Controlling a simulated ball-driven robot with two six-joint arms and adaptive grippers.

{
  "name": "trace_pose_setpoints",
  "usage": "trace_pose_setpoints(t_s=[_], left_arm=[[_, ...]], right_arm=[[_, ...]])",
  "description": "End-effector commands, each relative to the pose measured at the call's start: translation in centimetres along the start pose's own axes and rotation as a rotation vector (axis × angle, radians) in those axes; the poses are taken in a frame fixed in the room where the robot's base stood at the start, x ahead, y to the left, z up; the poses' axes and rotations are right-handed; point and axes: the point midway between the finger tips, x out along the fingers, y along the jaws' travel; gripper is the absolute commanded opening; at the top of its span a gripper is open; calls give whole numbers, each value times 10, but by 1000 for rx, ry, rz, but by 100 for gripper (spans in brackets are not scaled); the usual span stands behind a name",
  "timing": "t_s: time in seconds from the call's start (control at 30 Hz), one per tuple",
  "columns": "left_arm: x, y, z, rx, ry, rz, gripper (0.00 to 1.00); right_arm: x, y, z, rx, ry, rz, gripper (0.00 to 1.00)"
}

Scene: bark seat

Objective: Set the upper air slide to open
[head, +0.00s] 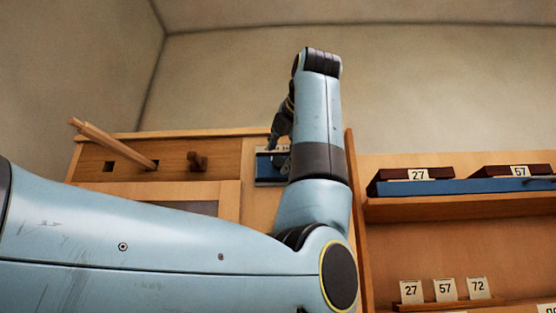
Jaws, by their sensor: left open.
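A small blue-framed fitting (267,181) with a pale label strip is on the wooden front, left of my raised arm. It may be the upper air slide, but my arm and gripper hide much of it, and I cannot tell its setting. My left gripper (273,143) hangs at the end of my left arm, in front of or just above this fitting. It is open and seen from the side, partly behind my own arm link. I cannot tell whether it touches anything. My right gripper is not in view.
Right, a shelf (450,208) holds a blue tray (455,187) with dark blocks (386,176) marked 27 and 57. Number cards (445,290) stand below.

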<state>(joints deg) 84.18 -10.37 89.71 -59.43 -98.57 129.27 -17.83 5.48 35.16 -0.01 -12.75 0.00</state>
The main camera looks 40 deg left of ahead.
Motion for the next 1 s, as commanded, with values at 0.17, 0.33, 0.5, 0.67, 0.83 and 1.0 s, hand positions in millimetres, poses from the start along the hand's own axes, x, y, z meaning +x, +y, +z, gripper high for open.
trace_pose_setpoints(t_s=[0.17,0.33,0.5,0.67,0.83,1.0], left_arm=[[26,1,0,1,2,0,52],[35,0,0,-1,-1,0,52],[36,0,0,0,-1,-1,52],[36,0,0,0,-1,0,41],[36,0,0,0,-1,-1,18],[36,-1,0,0,0,-1,0]], right_arm=[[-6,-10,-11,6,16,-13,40],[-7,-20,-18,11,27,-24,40],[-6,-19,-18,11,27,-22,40],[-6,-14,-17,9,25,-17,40],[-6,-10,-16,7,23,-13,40],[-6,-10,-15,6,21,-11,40]])
